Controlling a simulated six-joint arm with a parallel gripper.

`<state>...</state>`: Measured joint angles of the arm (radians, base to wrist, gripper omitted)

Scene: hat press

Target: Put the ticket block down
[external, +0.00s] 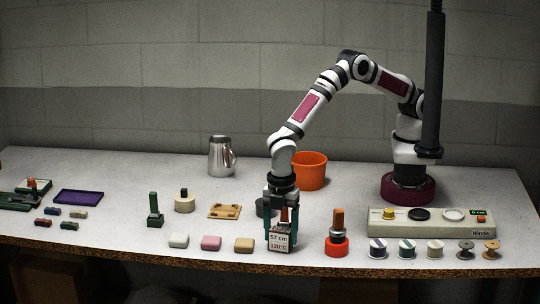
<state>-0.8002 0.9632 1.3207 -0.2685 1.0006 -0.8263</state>
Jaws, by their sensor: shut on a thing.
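The ticket block (282,240) is a small block with a pale front face reading "57 cm" and "120°C". It is in the external view, near the table's front edge. My gripper (283,226) points straight down over it, with its teal fingers on either side. It is shut on the ticket block. An orange-brown upright part shows between the fingers. The block looks upright and at or very near the table top; I cannot tell whether its underside touches.
White, pink and tan soft-looking blocks (210,242) lie to the left. A red-based stamp-like tool (337,247) stands close on the right. Behind are an orange bin (311,172) and a metal jug (220,157). A winder box (432,222) and several spools (436,250) stand further right.

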